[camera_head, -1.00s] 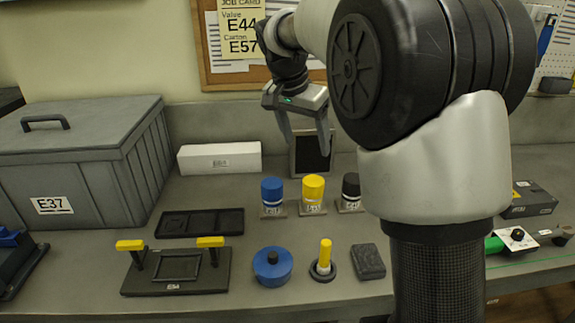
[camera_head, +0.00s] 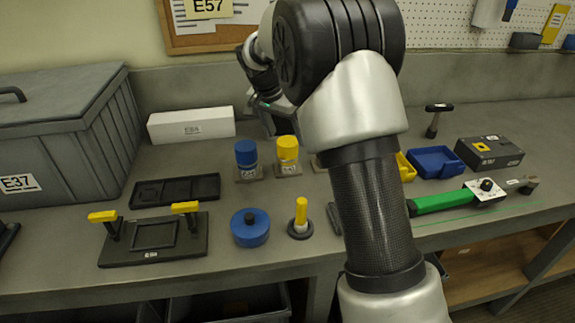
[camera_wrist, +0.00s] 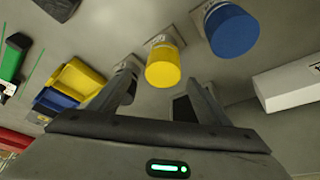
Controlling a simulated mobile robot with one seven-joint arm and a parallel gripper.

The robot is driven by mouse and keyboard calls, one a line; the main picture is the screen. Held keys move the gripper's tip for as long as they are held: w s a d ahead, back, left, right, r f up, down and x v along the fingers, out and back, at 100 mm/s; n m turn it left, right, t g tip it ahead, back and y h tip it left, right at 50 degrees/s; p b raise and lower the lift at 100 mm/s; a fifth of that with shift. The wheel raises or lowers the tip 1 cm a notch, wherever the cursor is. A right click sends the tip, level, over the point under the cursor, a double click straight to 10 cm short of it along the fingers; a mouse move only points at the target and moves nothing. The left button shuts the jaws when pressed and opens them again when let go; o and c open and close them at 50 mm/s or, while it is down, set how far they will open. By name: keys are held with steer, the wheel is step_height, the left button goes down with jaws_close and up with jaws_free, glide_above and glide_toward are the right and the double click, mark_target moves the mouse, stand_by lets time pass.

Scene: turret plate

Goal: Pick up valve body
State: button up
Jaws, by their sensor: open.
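Several upright valve bodies stand on small square bases in the middle of the bench. The blue one (camera_head: 246,154) is at the left and the yellow one (camera_head: 287,150) is beside it. A third, black earlier, is now mostly hidden behind my arm. In the wrist view the yellow valve body (camera_wrist: 163,68) appears just beyond the gap between my fingers, and the blue one (camera_wrist: 232,32) is upper right. My gripper (camera_wrist: 163,95) is open and empty, apart from the valve bodies. In the head view my arm largely hides it. The valve labels are too small to read surely.
A grey box marked E37 (camera_head: 60,135) stands at left, with a white carton (camera_head: 190,125) behind. In front are a black tray (camera_head: 175,190), a yellow-handled plate (camera_head: 152,255), a blue round part (camera_head: 250,230) and a yellow peg (camera_head: 301,212). Blue bin (camera_head: 436,163) stands right.

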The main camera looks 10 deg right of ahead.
mark_target(287, 141)
steer(key=x, duration=0.5)
steer(key=shift+w+a, duration=0.15)
steer(key=shift+a, duration=0.1)
jaws_close()
steer(key=shift+r, duration=0.1)
